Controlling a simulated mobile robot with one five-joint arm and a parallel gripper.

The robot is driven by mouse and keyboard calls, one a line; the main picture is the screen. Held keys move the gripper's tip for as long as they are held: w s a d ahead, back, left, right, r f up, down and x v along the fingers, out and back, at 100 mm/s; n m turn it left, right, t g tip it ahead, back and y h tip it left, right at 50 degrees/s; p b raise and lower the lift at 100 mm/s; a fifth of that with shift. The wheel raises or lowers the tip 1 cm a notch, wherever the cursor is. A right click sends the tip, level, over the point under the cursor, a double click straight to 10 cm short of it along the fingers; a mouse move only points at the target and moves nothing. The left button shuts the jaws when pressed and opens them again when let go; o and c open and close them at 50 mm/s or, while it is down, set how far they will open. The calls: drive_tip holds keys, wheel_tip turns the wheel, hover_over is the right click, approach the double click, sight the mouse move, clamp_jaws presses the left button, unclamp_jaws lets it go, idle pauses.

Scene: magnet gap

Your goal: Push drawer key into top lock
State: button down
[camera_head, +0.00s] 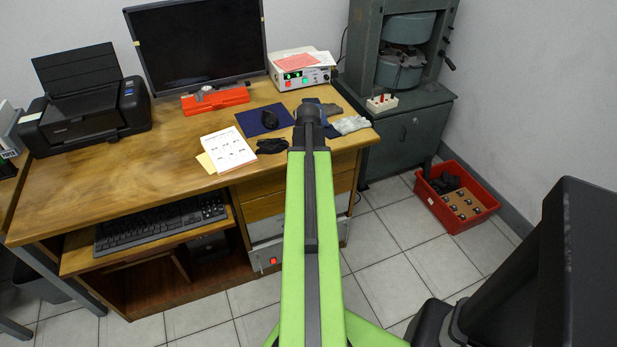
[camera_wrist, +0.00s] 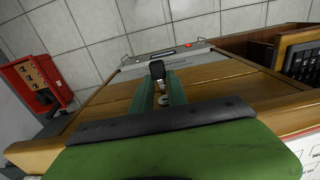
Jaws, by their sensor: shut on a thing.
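In the wrist view my gripper (camera_wrist: 159,82) has two green fingers, shut on the drawer key (camera_wrist: 157,69). The key's black head shows between the fingertips. A small metallic part shows just below it between the fingers; I cannot tell if it is the key's shaft or a lock. The wooden drawer fronts (camera_wrist: 108,96) lie behind the fingers. The top lock cannot be made out, and I cannot tell whether the key touches it. In the head view my arm hides the gripper and key; the drawers (camera_head: 262,206) show beside it, under the desk's right end.
The wooden desk (camera_head: 150,185) holds a printer, a monitor, papers and gloves above the drawers. A red crate (camera_head: 478,216) stands on the floor at right. Tiled floor before the drawers is clear.

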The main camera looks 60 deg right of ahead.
drive_tip(key=shift+w+d, duration=0.75)
drive_tip(key=shift+w, duration=0.35)
drive_tip(key=c, duration=1.2)
unclamp_jaws()
drive_tip(key=shift+c, duration=0.2)
wheel_tip(320, 180, up, 18)
drive_tip(key=p, duration=1.7)
drive_tip(key=shift+f, duration=0.25)
